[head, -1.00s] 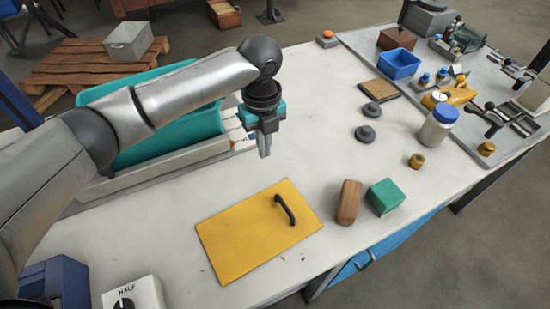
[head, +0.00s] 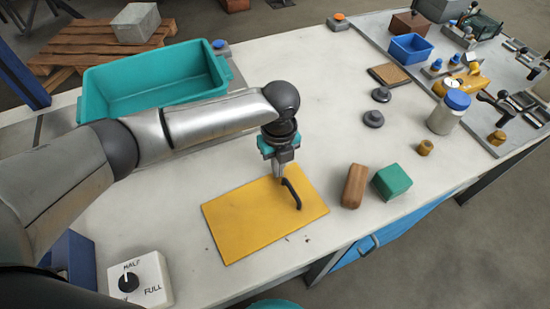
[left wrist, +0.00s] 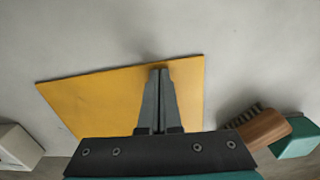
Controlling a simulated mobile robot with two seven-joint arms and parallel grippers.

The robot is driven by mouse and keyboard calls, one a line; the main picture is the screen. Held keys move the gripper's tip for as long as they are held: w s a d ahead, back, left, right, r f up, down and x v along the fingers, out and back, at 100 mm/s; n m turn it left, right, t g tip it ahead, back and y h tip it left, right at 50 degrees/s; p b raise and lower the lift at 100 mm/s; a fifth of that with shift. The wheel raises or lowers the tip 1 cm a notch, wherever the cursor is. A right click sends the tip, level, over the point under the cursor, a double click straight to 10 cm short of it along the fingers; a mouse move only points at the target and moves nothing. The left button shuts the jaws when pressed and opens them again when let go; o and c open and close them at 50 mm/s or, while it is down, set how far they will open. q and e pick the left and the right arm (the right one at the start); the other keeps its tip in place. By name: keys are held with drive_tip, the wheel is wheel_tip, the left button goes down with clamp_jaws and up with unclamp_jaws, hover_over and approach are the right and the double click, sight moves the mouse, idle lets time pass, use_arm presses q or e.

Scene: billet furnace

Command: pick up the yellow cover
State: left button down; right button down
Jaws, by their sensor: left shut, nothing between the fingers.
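The yellow cover (head: 250,222) is a flat plate lying on the white bench top, with a black arched handle (head: 291,193) near its right side. My left gripper (head: 280,178) points down over the cover's far edge, close to the handle. Its fingers are together with nothing between them. In the left wrist view the fingers (left wrist: 158,100) lie in front of the yellow cover (left wrist: 95,100) and hide the handle. I cannot tell whether the fingertips touch the cover. My right gripper does not show.
A brown brush (head: 354,186) and a green block (head: 392,181) stand right of the cover. A teal bin (head: 150,80) is at the back left. A white dial box (head: 150,275) is at the front left.

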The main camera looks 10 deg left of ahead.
sight(300, 218)
use_arm(q)
drive_tip(key=shift+s, duration=0.1)
drive_tip(key=s+d+p, duration=0.4)
drive_tip(key=s+p, duration=0.1)
drive_tip(key=s+d+p, duration=0.1)
drive_tip(key=s+p, duration=0.1)
drive_tip(key=s, duration=0.1)
drive_tip(key=shift+s+d+r+p, duration=0.15)
drive_tip(key=shift+s+d+p, duration=0.15)
drive_tip(key=shift+d, duration=0.1)
drive_tip(key=shift+s+d, duration=0.4)
drive_tip(key=shift+s, duration=0.1)
